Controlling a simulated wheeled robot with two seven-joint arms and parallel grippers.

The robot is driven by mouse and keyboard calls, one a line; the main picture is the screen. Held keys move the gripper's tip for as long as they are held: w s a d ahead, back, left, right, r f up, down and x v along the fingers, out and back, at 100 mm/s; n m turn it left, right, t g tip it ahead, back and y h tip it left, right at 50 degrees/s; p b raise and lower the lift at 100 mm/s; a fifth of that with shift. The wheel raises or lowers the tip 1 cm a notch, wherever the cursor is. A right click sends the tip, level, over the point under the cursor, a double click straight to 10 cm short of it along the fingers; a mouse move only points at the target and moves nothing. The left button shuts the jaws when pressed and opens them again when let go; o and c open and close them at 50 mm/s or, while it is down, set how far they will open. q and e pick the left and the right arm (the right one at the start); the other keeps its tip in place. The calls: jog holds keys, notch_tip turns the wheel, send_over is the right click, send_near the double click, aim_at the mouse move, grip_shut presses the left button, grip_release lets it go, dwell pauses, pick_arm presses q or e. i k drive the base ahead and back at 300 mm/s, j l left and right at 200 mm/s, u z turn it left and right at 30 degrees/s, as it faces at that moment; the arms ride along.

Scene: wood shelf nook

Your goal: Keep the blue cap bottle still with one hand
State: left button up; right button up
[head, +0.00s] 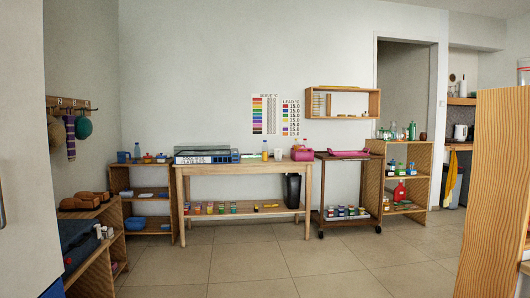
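A small slim bottle with yellowish contents (265,151) stands upright on the wooden table (246,169) by the back wall. Its cap looks bluish, but it is too small to be sure. Other bottles (412,131) stand on top of the wooden shelf at the right, and their caps are too small to tell apart. Neither of my grippers is in view, and nothing is seen touching any bottle.
A dark cart (346,156) stands right of the table. Low shelves (121,180) stand at the left, and a tall wooden panel (497,190) blocks the near right. A black container (292,190) is under the table. The tiled floor (240,265) ahead is clear.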

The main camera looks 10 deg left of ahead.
aim_at(264, 147)
jog(key=i+j+u, duration=0.1)
jog(key=i+u, duration=0.35)
jog(key=i, duration=1.9)
jog(key=i+z, duration=0.15)
jog(key=i, duration=0.3)
jog(key=i+j+z, duration=0.15)
jog(key=i, duration=0.35)
jog(key=i+j+z, duration=0.15)
jog(key=i, duration=0.3)
jog(key=i+j+z, duration=0.15)
jog(key=i, duration=0.3)
jog(key=j, duration=0.1)
